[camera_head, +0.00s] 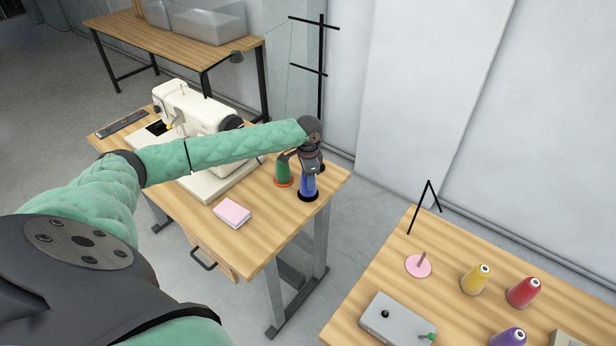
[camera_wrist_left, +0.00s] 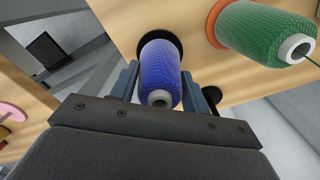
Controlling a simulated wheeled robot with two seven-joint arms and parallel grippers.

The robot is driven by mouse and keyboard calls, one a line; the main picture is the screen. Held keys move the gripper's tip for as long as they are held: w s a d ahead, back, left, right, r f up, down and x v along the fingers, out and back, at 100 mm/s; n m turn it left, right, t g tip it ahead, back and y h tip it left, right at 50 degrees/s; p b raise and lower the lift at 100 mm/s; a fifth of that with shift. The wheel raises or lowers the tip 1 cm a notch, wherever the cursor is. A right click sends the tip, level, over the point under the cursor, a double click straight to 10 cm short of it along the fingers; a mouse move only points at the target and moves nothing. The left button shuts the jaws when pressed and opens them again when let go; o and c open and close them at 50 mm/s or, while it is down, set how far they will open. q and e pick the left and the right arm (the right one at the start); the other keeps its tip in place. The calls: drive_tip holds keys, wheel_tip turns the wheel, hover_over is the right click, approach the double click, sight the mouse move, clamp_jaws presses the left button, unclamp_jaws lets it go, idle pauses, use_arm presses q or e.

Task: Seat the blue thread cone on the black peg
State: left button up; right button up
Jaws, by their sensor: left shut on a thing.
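The blue thread cone (camera_head: 308,184) stands upright at the right end of the sewing table, over a round black base (camera_head: 308,196). My left gripper (camera_head: 309,172) comes down from above and is shut on the cone. In the left wrist view, the blue cone (camera_wrist_left: 160,74) sits between the two fingers, with the black disc (camera_wrist_left: 176,43) right behind its wide end. The peg itself is hidden by the cone. I cannot tell whether the cone rests fully on the base. My right gripper is in neither view.
A green cone (camera_head: 283,171) on an orange base stands close beside the blue one. A thread stand (camera_head: 321,90) rises behind. A sewing machine (camera_head: 195,110) and a pink pad (camera_head: 232,212) share the table. Yellow (camera_head: 475,279), red (camera_head: 523,292) and purple (camera_head: 509,338) cones stand on the right table.

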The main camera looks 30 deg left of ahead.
use_arm(q)
drive_tip(key=o, duration=0.9)
drive_tip(key=shift+o, duration=1.2)
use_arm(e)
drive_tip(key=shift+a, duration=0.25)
use_arm(q)
drive_tip(key=shift+r, duration=0.5)
drive_tip(key=shift+r+b, duration=1.2)
drive_tip(key=shift+r, duration=2.2)
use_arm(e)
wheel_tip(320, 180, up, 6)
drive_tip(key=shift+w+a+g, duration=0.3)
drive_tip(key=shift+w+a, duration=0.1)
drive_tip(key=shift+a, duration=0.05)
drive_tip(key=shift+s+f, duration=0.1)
